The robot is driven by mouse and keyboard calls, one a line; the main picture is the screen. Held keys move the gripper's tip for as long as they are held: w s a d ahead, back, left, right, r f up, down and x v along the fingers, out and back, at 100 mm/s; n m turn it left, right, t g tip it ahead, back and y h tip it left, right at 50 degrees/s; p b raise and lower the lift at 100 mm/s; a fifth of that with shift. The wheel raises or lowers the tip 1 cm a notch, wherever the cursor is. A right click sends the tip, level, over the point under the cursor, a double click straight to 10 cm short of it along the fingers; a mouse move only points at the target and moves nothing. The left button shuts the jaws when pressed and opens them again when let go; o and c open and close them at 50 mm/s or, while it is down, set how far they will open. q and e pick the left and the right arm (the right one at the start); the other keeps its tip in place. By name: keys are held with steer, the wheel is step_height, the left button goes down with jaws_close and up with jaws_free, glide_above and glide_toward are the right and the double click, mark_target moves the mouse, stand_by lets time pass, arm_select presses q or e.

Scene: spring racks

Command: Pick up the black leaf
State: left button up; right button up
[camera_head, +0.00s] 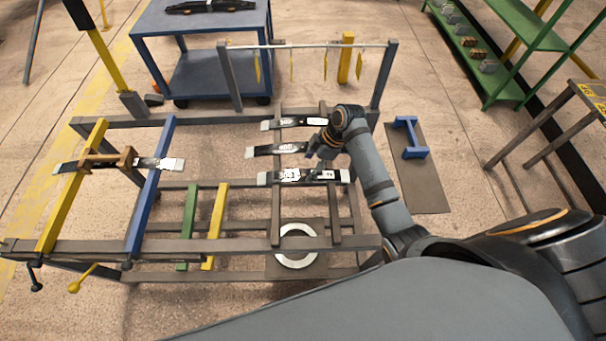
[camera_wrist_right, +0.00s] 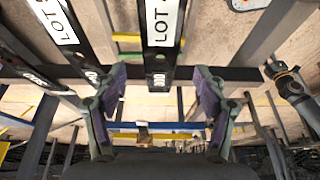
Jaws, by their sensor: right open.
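Several black leaves with white labels and pale ends lie on the frame. On its right part are a far leaf (camera_head: 285,123), a middle leaf (camera_head: 268,150) and a near leaf (camera_head: 296,176). My right gripper (camera_head: 317,160) is over the right part of these leaves, hiding some of the middle one. In the right wrist view my right gripper (camera_wrist_right: 158,105) is open and empty. A labelled black leaf (camera_wrist_right: 160,62) points in between its fingers, apart from both. Another labelled leaf (camera_wrist_right: 60,25) lies left of it. My left gripper is not in view.
Another leaf (camera_head: 148,163) lies across yellow and blue bars at the left. A blue cart (camera_head: 200,20) with a dark leaf stack stands behind. A crossbar (camera_head: 305,45) with hanging yellow strips rises behind the leaves. A blue stand (camera_head: 410,140) sits at the right.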

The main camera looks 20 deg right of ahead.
mark_target(304, 174)
steer(key=shift+p+x, duration=0.5)
steer(key=shift+x, duration=1.75)
steer(key=shift+a+f, duration=0.1)
steer(key=shift+f, duration=0.1)
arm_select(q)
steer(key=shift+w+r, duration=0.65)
arm_select(e)
steer(key=c, duration=0.5)
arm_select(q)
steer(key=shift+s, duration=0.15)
arm_select(e)
jaws_close()
